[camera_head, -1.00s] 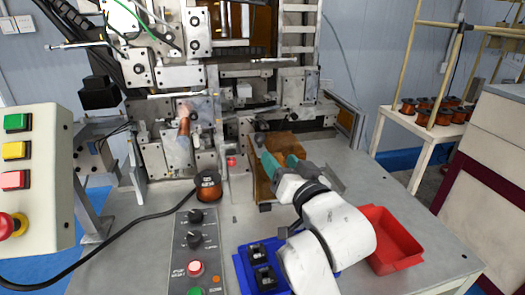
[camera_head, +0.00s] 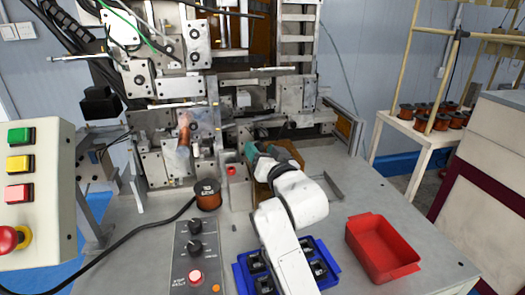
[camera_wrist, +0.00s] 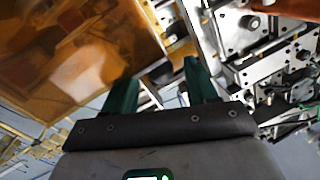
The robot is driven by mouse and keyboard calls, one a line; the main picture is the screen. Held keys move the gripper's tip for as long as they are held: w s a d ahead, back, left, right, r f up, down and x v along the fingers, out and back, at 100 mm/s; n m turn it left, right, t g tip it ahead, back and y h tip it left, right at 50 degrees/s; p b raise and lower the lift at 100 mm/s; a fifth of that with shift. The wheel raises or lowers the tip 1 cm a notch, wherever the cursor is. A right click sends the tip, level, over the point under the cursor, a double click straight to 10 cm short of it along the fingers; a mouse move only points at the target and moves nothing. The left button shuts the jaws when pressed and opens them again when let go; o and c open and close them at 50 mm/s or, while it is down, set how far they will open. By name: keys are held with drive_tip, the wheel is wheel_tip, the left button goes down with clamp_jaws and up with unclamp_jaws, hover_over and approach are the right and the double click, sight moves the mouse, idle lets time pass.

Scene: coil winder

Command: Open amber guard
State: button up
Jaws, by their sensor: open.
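The amber guard (camera_wrist: 75,60) fills the upper left of the wrist view as a see-through orange-brown panel with a pale edge. In the head view an amber-brown part that looks like it (camera_head: 288,151) sits low at the front right of the winder, partly hidden by my gripper and wrist. My gripper (camera_head: 251,150) is at the left side of that part. In the wrist view my gripper's green fingers (camera_wrist: 162,82) are apart with nothing held between them. One finger is near the panel's edge; I cannot tell whether it touches.
The metal coil winder (camera_head: 190,110) stands close behind and left. A copper spool (camera_head: 208,194), a knob panel (camera_head: 195,255), a blue tray (camera_head: 242,275) and a red bin (camera_head: 382,248) sit on the table. A button box (camera_head: 35,200) is at left.

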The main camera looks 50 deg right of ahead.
clamp_jaws()
idle(0.5)
